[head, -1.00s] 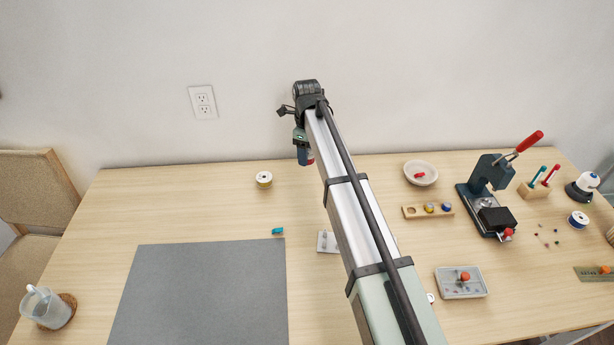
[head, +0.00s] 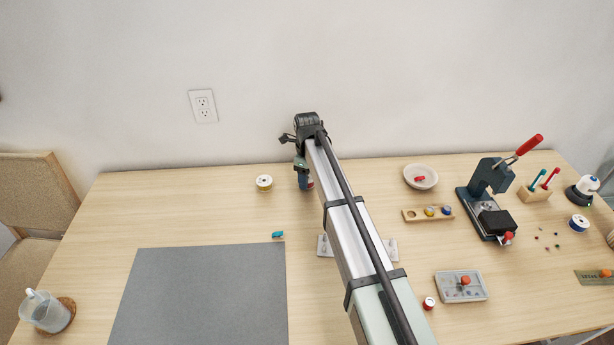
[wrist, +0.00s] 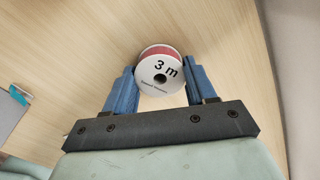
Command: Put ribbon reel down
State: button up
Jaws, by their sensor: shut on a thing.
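The ribbon reel (wrist: 160,74) has a white face marked "3 m" and red ribbon around it. In the wrist view it sits between the blue fingers of my gripper (wrist: 161,88), which are shut on it. I cannot tell whether the reel touches the table.
A yellow-edged reel (head: 264,183) stands left of my gripper. A teal clip (head: 278,234) lies near the grey mat (head: 210,295). A bowl (head: 421,177), wooden holder (head: 428,213) and press (head: 488,200) are to the right. The table between the yellow-edged reel and my gripper is bare.

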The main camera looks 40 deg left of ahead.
jog(key=o, duration=1)
jog(key=shift+f, duration=0.1)
notch_tip(320, 180, up, 12)
jog(key=shift+r, duration=0.15)
